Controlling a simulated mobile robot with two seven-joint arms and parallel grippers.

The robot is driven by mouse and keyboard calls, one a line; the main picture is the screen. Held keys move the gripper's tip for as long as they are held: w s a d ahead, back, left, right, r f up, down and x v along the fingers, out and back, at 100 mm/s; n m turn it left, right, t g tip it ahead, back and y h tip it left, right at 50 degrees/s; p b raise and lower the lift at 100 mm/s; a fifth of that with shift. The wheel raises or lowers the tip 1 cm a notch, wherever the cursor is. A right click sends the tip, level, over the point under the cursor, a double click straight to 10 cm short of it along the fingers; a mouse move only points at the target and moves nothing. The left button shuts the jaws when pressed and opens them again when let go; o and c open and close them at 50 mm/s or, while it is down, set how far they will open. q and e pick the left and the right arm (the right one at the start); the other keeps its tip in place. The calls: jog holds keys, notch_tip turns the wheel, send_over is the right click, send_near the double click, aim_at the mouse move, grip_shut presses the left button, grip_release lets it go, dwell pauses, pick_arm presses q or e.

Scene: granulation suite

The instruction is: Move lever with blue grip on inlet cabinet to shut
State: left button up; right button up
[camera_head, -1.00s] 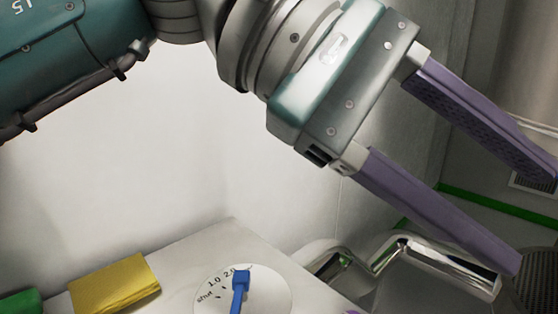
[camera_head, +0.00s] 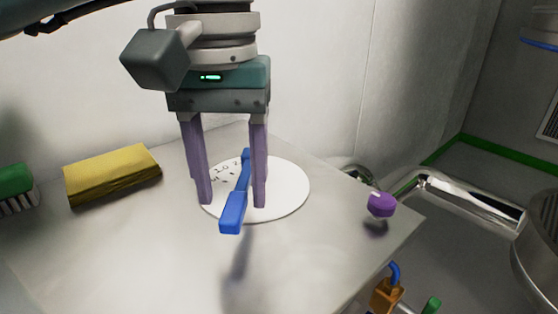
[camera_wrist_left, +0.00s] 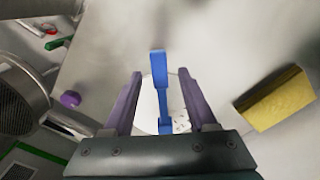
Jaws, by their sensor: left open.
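The blue-grip lever (camera_head: 233,212) stands over a white round dial (camera_head: 290,188) on top of the grey inlet cabinet (camera_head: 150,255). Its grip end points toward the front of the cabinet top, and some dial marks show to its left and behind. My left gripper (camera_head: 232,203) is open and points down, with one purple finger on each side of the lever. In the left wrist view the lever (camera_wrist_left: 160,85) also lies between the two spread fingers, with gaps on both sides. My right gripper is not in view.
A yellow sponge (camera_head: 112,174) and a green brush (camera_head: 16,190) lie on the cabinet top at left. A purple knob (camera_head: 381,204) is near the right edge. Shiny pipes (camera_head: 470,200) and an orange padlock-like item (camera_head: 386,294) are beyond that edge.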

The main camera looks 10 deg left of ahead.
pick_arm(q)
jog(key=shift+f, duration=0.8)
grip_shut()
dwell(0.9)
